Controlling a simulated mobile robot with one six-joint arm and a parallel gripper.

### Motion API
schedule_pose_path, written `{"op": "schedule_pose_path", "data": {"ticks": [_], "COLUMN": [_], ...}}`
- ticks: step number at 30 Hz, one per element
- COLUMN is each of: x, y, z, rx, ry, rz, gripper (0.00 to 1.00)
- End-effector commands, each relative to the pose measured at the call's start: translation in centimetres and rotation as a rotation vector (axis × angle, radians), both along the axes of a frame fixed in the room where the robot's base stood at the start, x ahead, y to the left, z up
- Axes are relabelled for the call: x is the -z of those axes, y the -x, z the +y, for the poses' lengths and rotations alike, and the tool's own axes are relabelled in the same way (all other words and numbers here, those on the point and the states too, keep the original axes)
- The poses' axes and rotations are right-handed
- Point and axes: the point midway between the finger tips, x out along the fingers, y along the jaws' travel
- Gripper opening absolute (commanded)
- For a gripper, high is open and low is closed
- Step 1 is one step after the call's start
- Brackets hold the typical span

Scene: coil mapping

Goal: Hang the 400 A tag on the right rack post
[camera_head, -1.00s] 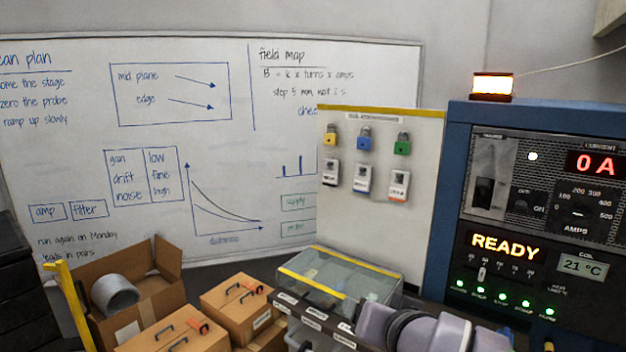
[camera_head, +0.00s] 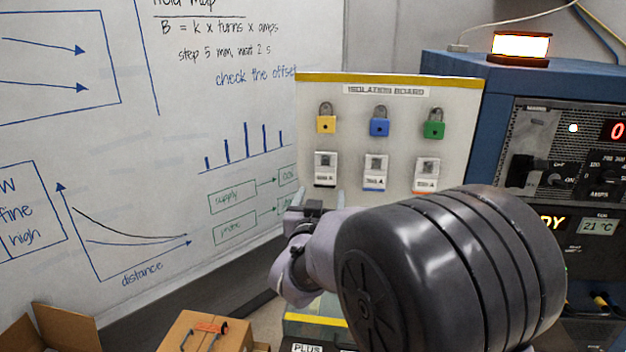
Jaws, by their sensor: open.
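Three small white tags hang in a row on the isolation board: a left one with a dark lower edge (camera_head: 325,170), a middle one with a blue edge (camera_head: 375,172) and a right one with an orange edge (camera_head: 427,173). Their printing is too small to tell which reads 400 A. My gripper (camera_head: 320,199) is open, its pale fingertips pointing up toward the board just below the left tag in the picture. I see nothing held between them. I cannot make out the right rack post in this view.
The isolation board (camera_head: 460,120) also carries yellow (camera_head: 326,122), blue (camera_head: 379,126) and green (camera_head: 434,128) padlocks above the tags. A blue instrument cabinet (camera_head: 485,95) with a lit lamp (camera_head: 521,46) stands at right. A cardboard case (camera_head: 208,340) is below left.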

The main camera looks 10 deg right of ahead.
Motion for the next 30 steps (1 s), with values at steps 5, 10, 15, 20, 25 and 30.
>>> {"op": "schedule_pose_path", "data": {"ticks": [5, 10, 15, 20, 25, 30], "x": [-0.5, 0.0, 0.0, 0.0, 0.0, -0.1], "y": [-3.6, -6.8, -8.9, -9.6, -9.6, -9.6], "z": [-1.2, -2.3, -2.9, -3.1, -3.1, -3.1], "rx": [0.000, 0.001, -0.001, -0.001, -0.001, -0.001], "ry": [-0.001, -0.003, -0.002, -0.002, -0.003, -0.003], "rz": [0.002, 0.000, 0.000, 0.000, 0.001, 0.001], "gripper": [0.71, 0.71, 0.71, 0.71, 0.71, 0.47]}}
